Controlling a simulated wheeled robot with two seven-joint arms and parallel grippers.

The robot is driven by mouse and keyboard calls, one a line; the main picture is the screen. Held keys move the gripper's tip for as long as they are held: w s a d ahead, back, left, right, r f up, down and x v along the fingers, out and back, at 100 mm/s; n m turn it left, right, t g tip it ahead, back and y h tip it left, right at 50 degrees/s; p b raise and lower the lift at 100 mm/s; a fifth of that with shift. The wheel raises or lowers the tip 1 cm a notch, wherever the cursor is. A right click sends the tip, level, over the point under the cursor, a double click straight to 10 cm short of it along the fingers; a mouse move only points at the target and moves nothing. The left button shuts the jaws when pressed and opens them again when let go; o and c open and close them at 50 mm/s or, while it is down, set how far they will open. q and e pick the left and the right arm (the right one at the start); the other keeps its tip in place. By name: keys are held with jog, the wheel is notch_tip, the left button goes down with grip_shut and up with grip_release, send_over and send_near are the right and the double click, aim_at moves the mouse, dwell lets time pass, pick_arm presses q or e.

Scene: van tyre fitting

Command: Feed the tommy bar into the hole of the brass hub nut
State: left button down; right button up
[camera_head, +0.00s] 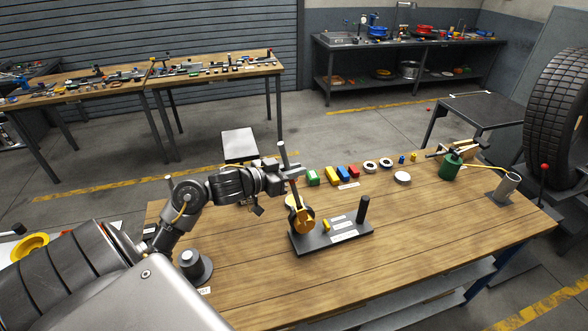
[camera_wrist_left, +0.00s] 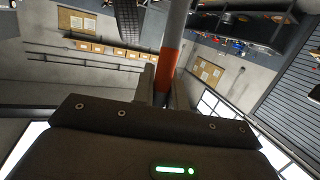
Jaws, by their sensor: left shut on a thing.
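The tommy bar (camera_head: 283,154) is a grey rod with an orange-red band. My left gripper (camera_head: 287,173) is shut on it and holds it nearly upright, tilted slightly. In the left wrist view the bar (camera_wrist_left: 177,35) and its orange band stand between the fingers (camera_wrist_left: 165,90). The brass hub nut (camera_head: 301,220), a yellow and dark round part, stands on a black base plate (camera_head: 340,238) below the gripper. The bar's lower end comes down in front of or at the top of the nut; I cannot tell whether it is in the hole. My right gripper is not in view.
A dark post (camera_head: 363,208) stands on the plate's right side. Coloured blocks (camera_head: 332,175) and ring parts (camera_head: 370,166) line the back of the wooden bench (camera_head: 430,225). The bench's right front is clear.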

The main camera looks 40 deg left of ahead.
pick_arm(q)
jog(key=shift+p, duration=0.4)
dwell(0.3)
jog(key=shift+w+d+f+b, duration=0.1)
jog(key=shift+w+f+b, duration=0.1)
jog(key=shift+f+b, duration=0.7)
jog(key=shift+w+d+f+b, duration=0.15)
jog(key=shift+w+f+b, duration=0.2)
jog(key=shift+f, duration=0.9)
jog(key=shift+w+d+f+b, duration=0.1)
jog(key=shift+f+b, duration=0.6)
jog(key=shift+f, duration=0.4)
jog(key=c, duration=1.3)
grip_release()
jog(key=shift+c, duration=0.2)
jog(key=shift+s, duration=0.15)
jog(key=shift+s+a, duration=0.15)
jog(key=shift+s, duration=0.1)
jog(key=b+v, duration=0.2)
jog(key=v, duration=0.8)
jog(key=shift+r, duration=0.2)
